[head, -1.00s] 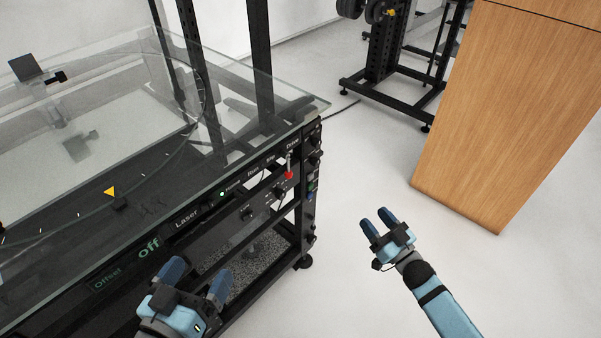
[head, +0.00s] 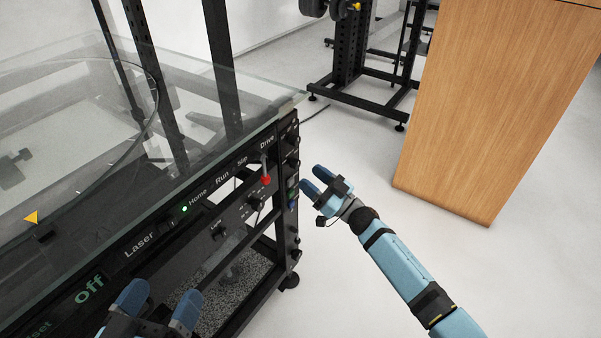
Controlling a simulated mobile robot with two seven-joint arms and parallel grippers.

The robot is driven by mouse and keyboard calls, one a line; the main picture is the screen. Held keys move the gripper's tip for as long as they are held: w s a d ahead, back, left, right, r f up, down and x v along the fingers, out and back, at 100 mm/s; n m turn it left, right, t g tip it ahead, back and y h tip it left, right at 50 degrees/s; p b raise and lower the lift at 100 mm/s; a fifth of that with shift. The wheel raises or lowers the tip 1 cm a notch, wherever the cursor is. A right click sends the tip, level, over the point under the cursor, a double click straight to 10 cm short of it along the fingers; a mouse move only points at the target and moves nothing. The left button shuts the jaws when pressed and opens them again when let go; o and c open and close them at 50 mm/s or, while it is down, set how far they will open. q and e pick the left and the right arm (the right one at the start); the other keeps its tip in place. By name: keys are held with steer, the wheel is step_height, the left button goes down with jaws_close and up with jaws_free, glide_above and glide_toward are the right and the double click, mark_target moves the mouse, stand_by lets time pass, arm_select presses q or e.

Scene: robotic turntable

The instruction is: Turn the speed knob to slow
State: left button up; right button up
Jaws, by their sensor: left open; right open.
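The front control panel (head: 225,185) of the turntable carries the labels Laser, Home, Run, Slip and Drive. A dark knob (head: 257,203) with small marks around it sits below the Slip and Drive labels, and a second knob (head: 219,234) sits lower left of it. I cannot read which one is the speed knob. My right gripper (head: 315,182) is open and empty, just right of the panel's right end and apart from it. My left gripper (head: 157,300) is open and empty in front of the panel's lower left part.
A red-tipped lever (head: 265,180) hangs under the Drive label, close above the marked knob. The glass top (head: 215,120) overhangs the panel. A wooden cabinet (head: 490,110) stands at right and a black rack (head: 350,70) behind. The floor between is clear.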

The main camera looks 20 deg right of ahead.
mark_target(298, 167)
arm_select(q)
steer(key=shift+f+g+b, duration=0.3)
steer(key=shift+f+b, duration=0.1)
steer(key=shift+f, duration=0.45)
arm_select(e)
steer(key=shift+x, duration=2.2)
steer(key=shift+c, duration=0.4)
steer(key=c, duration=0.8)
steer(key=shift+c, duration=0.2)
